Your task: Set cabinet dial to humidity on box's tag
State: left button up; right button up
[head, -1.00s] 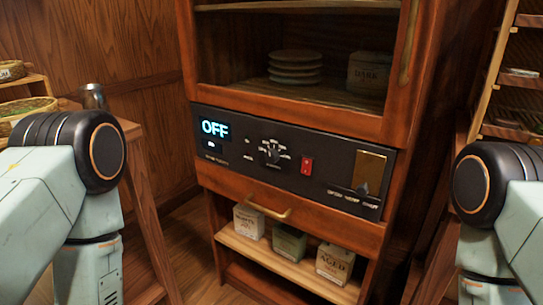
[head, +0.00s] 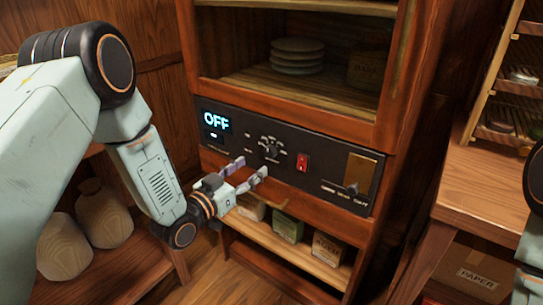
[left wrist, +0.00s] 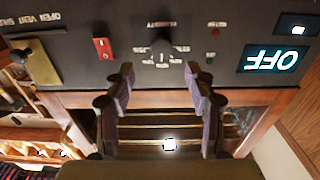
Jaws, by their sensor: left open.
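The black control panel (head: 330,180) on the wooden cabinet carries a dial (head: 271,148) ringed by small white labels. Its display (head: 216,122) reads OFF. The dial also shows in the upside-down left wrist view (left wrist: 162,46). My left gripper (head: 250,170) is open and empty, just in front of and below the dial; its two fingers (left wrist: 160,75) stand either side of the dial's line, apart from it. A box (head: 367,70) with a dim tag sits inside the cabinet. Several tagged boxes, one green (head: 288,227), stand on the lower shelf; their tags are too small to read.
A red switch (head: 302,162) and a brass vent plate (head: 361,168) with a lever lie right of the dial. Plates (head: 297,55) are stacked inside the cabinet. A wooden table (head: 480,190) stands at right, with a PAPER box (head: 476,277) below. Jars (head: 103,215) stand at left.

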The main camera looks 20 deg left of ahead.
aim_at(268, 154)
pick_arm(q)
jog(key=b+x, duration=0.1)
jog(key=x, duration=0.5)
jog(key=shift+a+f+b, duration=0.2)
jog(key=shift+b, duration=0.15)
jog(key=shift+w+d+r, duration=0.15)
jog(key=shift+w+d, duration=0.1)
jog(key=shift+w, duration=0.25)
jog(key=shift+w, duration=0.1)
jog(key=shift+c, duration=0.4)
jog(key=c, duration=1.1)
